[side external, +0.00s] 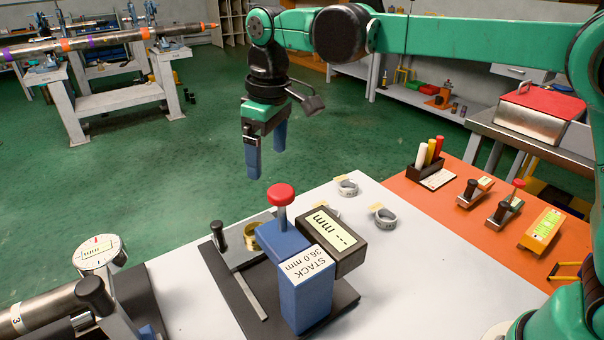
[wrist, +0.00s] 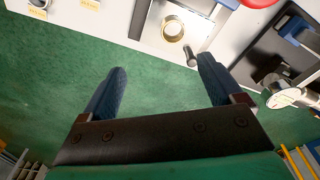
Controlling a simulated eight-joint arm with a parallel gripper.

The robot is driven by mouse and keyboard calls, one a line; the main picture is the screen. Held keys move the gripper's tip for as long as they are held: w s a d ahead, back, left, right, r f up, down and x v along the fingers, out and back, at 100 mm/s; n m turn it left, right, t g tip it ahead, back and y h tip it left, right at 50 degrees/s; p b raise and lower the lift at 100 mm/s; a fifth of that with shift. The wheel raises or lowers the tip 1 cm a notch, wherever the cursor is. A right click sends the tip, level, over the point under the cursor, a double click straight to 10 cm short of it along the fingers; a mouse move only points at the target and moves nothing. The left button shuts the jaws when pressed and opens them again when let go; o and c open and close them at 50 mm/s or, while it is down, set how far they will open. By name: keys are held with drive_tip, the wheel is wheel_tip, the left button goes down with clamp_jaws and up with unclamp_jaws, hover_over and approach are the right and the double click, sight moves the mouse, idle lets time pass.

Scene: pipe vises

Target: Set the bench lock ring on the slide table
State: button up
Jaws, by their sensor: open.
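My gripper (side external: 267,165) is open and empty, hanging above the green floor just past the white bench's far edge. Its two blue fingers also show in the wrist view (wrist: 161,64), with nothing between them. Two grey rings with yellow tags, one farther back (side external: 346,188) and one nearer (side external: 384,217), lie on the white bench top; I cannot read which is the lock ring. A grey plate with a black knob, seemingly the slide table (side external: 233,254), carries a brass ring (wrist: 173,28). The blue stack gauge partly hides the plate and brass ring in the side view.
The blue gauge with a red knob (side external: 281,194) and a display box (side external: 332,240) stands tall beside the plate. A pipe with a dial (side external: 100,253) is at lower left. An orange mat (side external: 480,235) holds tools at right.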

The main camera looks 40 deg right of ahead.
drive_tip(key=s+d+f+m+t, duration=0.3)
drive_tip(key=s+d+m+t, duration=0.3)
drive_tip(key=s+d, duration=0.6)
drive_tip(key=shift+s+d+f, duration=0.15)
drive_tip(key=shift+s+f, duration=0.25)
drive_tip(key=shift+s, duration=0.4)
